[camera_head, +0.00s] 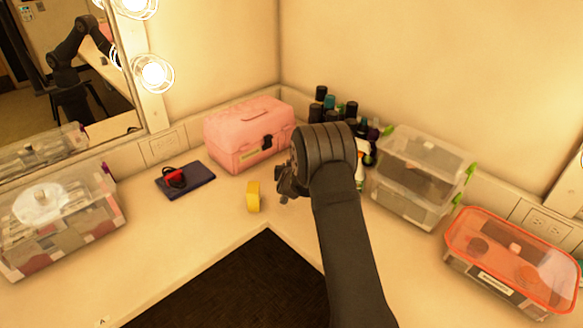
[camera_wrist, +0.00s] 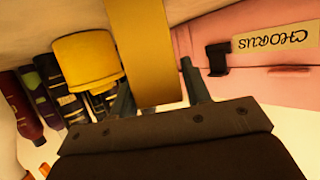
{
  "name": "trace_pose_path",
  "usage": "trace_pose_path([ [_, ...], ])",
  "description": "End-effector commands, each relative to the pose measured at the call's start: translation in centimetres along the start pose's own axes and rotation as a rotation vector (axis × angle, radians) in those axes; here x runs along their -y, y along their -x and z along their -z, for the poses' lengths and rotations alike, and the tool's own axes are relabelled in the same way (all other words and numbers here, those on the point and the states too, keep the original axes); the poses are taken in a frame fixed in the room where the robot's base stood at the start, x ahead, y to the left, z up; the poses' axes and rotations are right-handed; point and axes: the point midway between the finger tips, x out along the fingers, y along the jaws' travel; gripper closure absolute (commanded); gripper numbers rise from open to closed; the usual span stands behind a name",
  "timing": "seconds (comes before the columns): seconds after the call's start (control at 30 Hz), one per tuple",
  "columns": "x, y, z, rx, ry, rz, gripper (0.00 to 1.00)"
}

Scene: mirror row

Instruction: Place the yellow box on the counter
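The yellow box (camera_head: 253,196) stands upright on the counter (camera_head: 180,235), in front of the pink case. In the camera_head view my gripper (camera_head: 283,190) is just to its right, with a strip of counter seen between them. In the camera_wrist view, which is upside down, the yellow box (camera_wrist: 147,50) fills the middle and runs off the top edge. My gripper's two fingers (camera_wrist: 158,88) show spread on either side of it, and the gripper looks open. Whether the fingers touch the box I cannot tell.
A pink case (camera_head: 248,135) and several bottles (camera_head: 330,105) stand in the corner behind. A dark flat item (camera_head: 186,181) lies left. Clear bins (camera_head: 418,170) and an orange-lidded container (camera_head: 510,255) are right, another clear bin (camera_head: 60,220) far left. Free counter lies front left.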

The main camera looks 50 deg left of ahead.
Motion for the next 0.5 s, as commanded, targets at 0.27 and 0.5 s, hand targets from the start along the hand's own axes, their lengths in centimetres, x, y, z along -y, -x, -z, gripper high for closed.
trace_pose_path([
  [0.27, 0.00, 0.02, 0.01, 0.000, 0.000, 0.000, 0.42],
  [0.5, 0.02, 0.90, 0.37, 0.001, 0.001, 0.000, 0.42],
])
